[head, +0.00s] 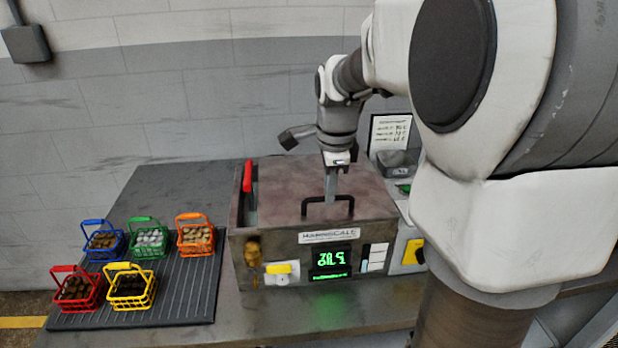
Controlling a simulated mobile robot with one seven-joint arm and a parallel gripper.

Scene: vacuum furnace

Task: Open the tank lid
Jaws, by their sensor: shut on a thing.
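The tank (290,235) is a brown metal box on the bench, with a label plate and a green lit display on its front. Its lid (285,185) lies flat on top and looks closed. A dark bar handle (312,212) stands up near the lid's front edge. My gripper (330,198) points down from above and is shut on this handle. The fingertips are small in view, and the exact contact is hard to see.
A red-handled lever (248,177) stands at the tank's left side. Several small coloured baskets with contents, one of them yellow (130,286), stand on a ribbed dark mat (190,310) to the left. A framed notice (390,132) stands behind right. The bench's back left is clear.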

